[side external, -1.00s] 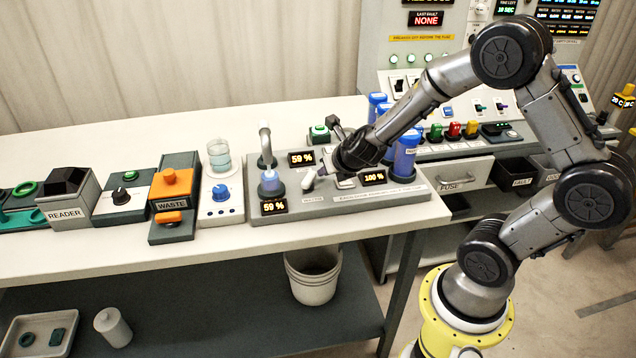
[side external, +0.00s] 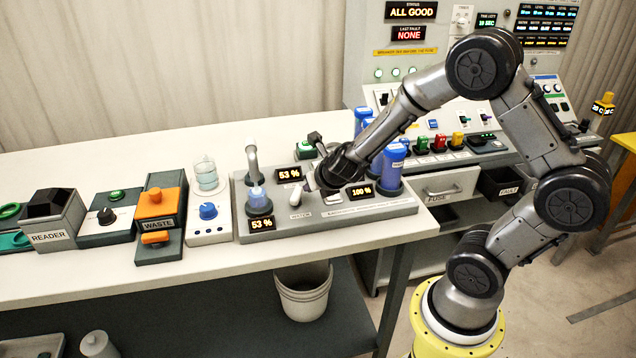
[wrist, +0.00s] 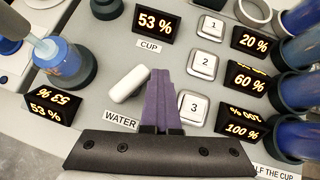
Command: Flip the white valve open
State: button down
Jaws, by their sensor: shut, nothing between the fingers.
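The white valve handle (wrist: 129,84) is a short rounded lever beside the WATER label in the wrist view, lying at a slant. It also shows in the side view (side external: 294,197), on the grey panel (side external: 385,209). My gripper (wrist: 161,72) is shut and empty, its purple fingers just right of the handle's upper end. They look very close to it; I cannot tell whether they touch. In the side view my gripper (side external: 327,187) is low over the panel, its fingertips hard to make out.
A spout (side external: 252,159) stands over a cup (side external: 256,194) at the panel's left. Blue cylinders (side external: 391,167) stand to the right. Buttons 1, 2 and 3 (wrist: 202,64) and percentage displays (wrist: 154,24) surround the fingers.

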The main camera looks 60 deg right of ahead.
jog(key=shift+s+d+r, duration=0.1)
jog(key=shift+s+d, duration=0.15)
jog(key=shift+s, duration=0.6)
jog(key=shift+s+d+r, duration=0.1)
jog(key=shift+s+d, duration=0.15)
jog(key=shift+s, duration=0.55)
jog(key=s+d+r, duration=0.2)
jog(key=s+r, duration=0.4)
jog(key=s, duration=0.1)
jog(key=shift+d+r, duration=0.25)
jog(key=shift+r, duration=0.05)
jog(key=shift+s, duration=0.1)
jog(key=s+a+n+t+y, duration=0.1)
jog(key=s+a+n+y, duration=0.1)
jog(key=a, duration=0.5)
jog(key=shift+s+a+n+y, duration=0.2)
jog(key=shift+a+n+y, duration=0.25)
jog(key=shift+n, duration=0.55)
jog(key=shift+w+f, duration=0.15)
jog(key=shift+f, duration=0.05)
